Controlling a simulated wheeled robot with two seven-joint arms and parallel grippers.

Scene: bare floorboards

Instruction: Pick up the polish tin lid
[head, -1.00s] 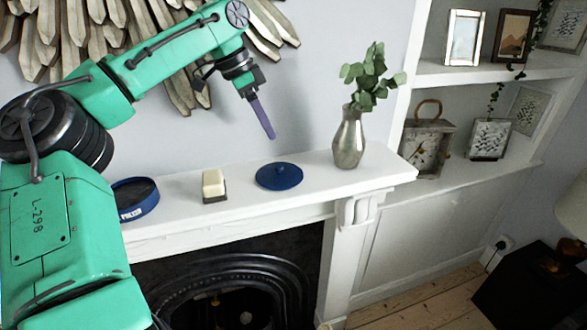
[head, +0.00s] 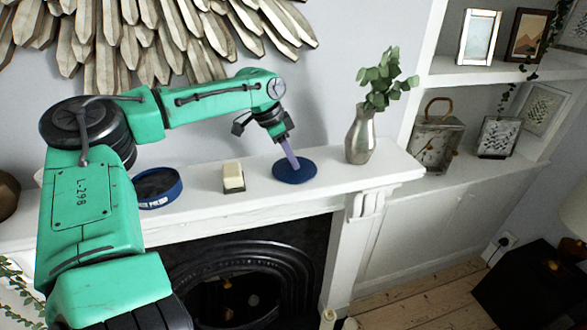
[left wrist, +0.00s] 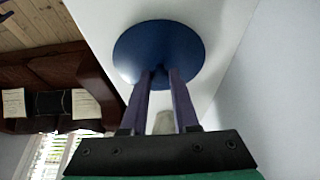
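The polish tin lid (head: 284,176) is a dark blue round disc lying flat on the white mantel shelf, right of the brush. My left gripper (head: 297,166) points down at it from above, its purple fingers reaching the lid's middle. In the left wrist view the lid (left wrist: 158,40) fills the upper middle. The open blue polish tin (head: 160,203) stands further left on the mantel. My right gripper is not in view.
A cream block-shaped brush (head: 233,177) sits on the mantel (head: 205,204) between tin and lid. A metal vase (head: 360,138) with leafy stems stands close right of the lid. A sunburst wall piece hangs behind. The fireplace opening (head: 245,275) is below.

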